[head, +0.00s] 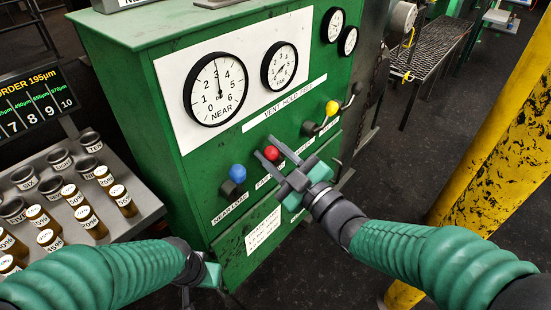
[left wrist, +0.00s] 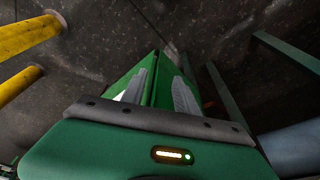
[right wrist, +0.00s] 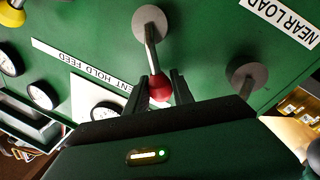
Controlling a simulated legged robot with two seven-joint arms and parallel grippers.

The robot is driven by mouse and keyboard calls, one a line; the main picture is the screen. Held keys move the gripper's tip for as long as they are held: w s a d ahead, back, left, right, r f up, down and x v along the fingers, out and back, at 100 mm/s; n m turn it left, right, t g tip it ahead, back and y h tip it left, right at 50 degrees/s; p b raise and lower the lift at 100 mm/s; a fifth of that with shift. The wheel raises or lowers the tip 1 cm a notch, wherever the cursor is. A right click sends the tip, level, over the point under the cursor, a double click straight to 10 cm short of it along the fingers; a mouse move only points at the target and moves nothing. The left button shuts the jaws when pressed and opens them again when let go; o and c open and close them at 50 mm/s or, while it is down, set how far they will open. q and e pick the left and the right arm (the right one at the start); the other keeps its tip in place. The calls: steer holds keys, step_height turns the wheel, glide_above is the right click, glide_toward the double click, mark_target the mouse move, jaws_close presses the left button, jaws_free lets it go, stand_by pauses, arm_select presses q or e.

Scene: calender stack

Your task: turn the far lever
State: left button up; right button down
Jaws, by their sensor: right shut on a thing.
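The far lever has a red knob (head: 276,153) on the green machine's front, above a partly hidden label starting "FA". My right gripper (head: 265,149) is at this knob, one finger on each side. In the right wrist view the red knob (right wrist: 160,88) sits between the two dark fingers, its metal shaft running up to a round grey base (right wrist: 150,24). My right gripper is shut on the knob. My left gripper (left wrist: 160,88) is low in front of the machine, its fingers apart with nothing seen between them; the head view mostly hides its fingertips.
A blue-knobbed lever (head: 238,173) stands close to the left, a yellow-knobbed one (head: 331,108) to the right. Dials (head: 216,89) sit above. A grey rack (head: 149,203) with several bottles is at left; yellow posts (head: 497,150) stand at right.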

steer(key=shift+s+a+f+n+b, duration=0.15)
steer(key=shift+f+n+b, duration=0.15)
steer(key=shift+n+b, duration=0.1)
steer(key=c, duration=1.1)
jaws_free()
steer(key=shift+a, duration=0.1)
